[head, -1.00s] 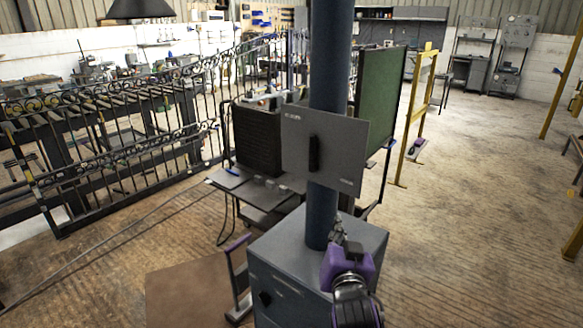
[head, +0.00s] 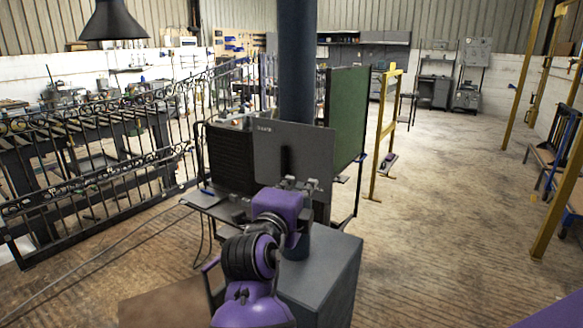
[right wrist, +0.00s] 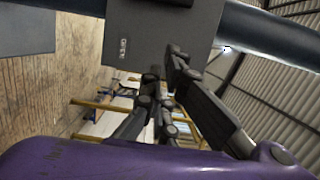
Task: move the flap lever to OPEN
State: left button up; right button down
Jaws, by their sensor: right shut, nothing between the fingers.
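A grey plate (head: 316,145) is fixed on a dark blue post in front of me. It also shows in the right wrist view (right wrist: 145,25). The flap lever (head: 284,159), a black upright bar, is in the plate's middle; its lower end is hidden by my right gripper. My right gripper (head: 300,184) is shut and empty, in front of the plate's lower part. I cannot tell whether it touches the lever. My left gripper is out of view.
The dark blue post (head: 297,55) rises from a grey cabinet (head: 335,262). A table with a black ribbed box (head: 230,158) stands behind on the left. A green panel (head: 346,115) and yellow frame stand behind right. The floor on the right is mostly clear.

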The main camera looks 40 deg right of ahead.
aim_at(301, 161)
jog(key=p+x, duration=0.1)
jog(key=x, duration=0.2)
jog(key=p+x, duration=0.1)
jog(key=x, duration=0.5)
jog(key=shift+w+d+r+p, duration=0.1)
jog(key=shift+d+r+p, duration=0.1)
jog(key=shift+r+p, duration=0.2)
jog(key=w, duration=0.2)
jog(key=w+a, duration=0.1)
jog(key=shift+f, duration=0.25)
jog(key=shift+w+a+f+p, duration=0.15)
jog(key=shift+w+p, duration=0.15)
jog(key=shift+w, duration=0.3)
